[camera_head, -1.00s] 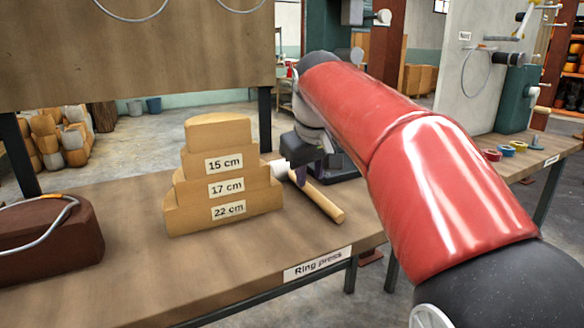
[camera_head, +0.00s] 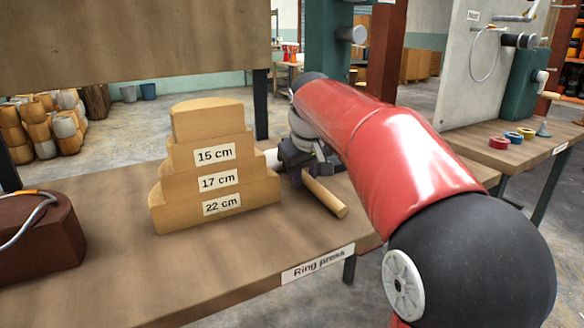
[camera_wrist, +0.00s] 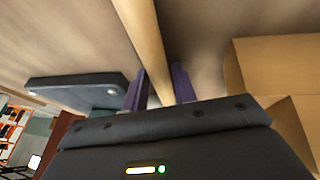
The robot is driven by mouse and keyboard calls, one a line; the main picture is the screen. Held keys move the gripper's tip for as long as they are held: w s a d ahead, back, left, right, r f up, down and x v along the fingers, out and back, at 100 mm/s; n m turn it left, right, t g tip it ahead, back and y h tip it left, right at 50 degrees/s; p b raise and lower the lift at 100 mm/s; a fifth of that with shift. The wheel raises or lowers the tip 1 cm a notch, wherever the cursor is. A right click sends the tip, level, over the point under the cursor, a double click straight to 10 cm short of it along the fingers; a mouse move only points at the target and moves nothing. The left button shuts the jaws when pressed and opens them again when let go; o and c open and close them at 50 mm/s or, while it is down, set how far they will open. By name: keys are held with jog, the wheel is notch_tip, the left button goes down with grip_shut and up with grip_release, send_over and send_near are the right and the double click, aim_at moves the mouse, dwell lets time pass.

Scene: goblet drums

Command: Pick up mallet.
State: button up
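The mallet lies at the right end of the ring press table, beside the stepped blocks. Its pale wooden handle (camera_head: 325,196) points toward the front edge in the head view, and its white head (camera_head: 272,159) is partly hidden by the blocks. My gripper (camera_head: 304,176) is over the handle near the head. In the wrist view the handle (camera_wrist: 146,35) runs between the two purple fingers of my gripper (camera_wrist: 159,84), which stand close against its sides. I see no clear gap there. I cannot tell whether the mallet is off the table.
The stepped wooden blocks (camera_head: 215,180) labelled 15, 17 and 22 cm stand just left of my gripper. A dark base plate (camera_wrist: 80,90) lies left of the handle in the wrist view.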

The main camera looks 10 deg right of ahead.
aim_at(305, 175)
grip_shut()
jog(key=shift+r, duration=0.1)
notch_tip(305, 175, up, 20)
jog(key=p, duration=0.2)
dwell(0.4)
